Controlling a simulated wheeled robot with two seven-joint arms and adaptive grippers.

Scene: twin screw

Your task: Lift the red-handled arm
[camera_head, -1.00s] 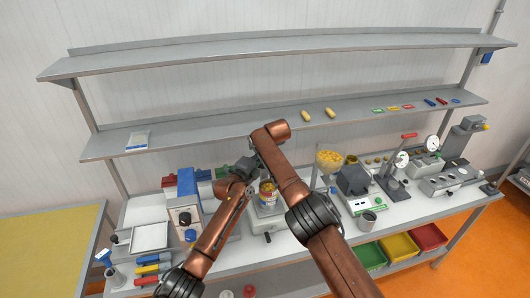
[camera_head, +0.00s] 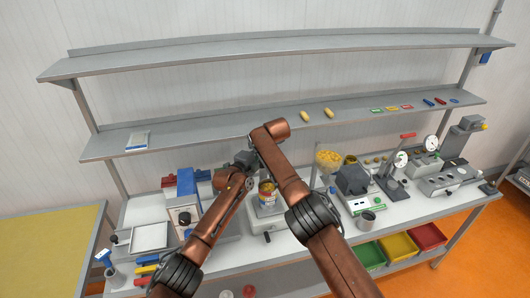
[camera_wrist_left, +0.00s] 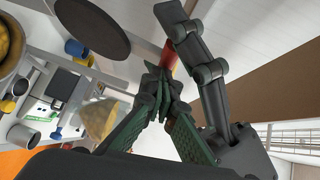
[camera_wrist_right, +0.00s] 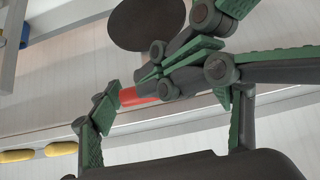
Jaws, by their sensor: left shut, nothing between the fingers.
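A red handle (camera_wrist_right: 140,94) shows in the right wrist view, between my right gripper's fingers, and its far end is hidden behind dark links. Red also shows in the left wrist view (camera_wrist_left: 169,57), just beyond my left fingertips. My left gripper (camera_wrist_left: 158,88) is shut and empty beside it; whether it touches is unclear. My right gripper (camera_wrist_right: 172,95) has its green-padded fingers wide apart around the handle, not closed on it. In the head view the left gripper (camera_head: 244,160) is beside the right wrist, and the right gripper is hidden behind its own arm.
A can (camera_head: 266,191) stands on a scale close by my arms. A bowl of yellow pieces (camera_head: 328,160) stands right of them. Blue-and-white equipment (camera_head: 187,198) stands left. A shelf (camera_head: 190,137) runs behind.

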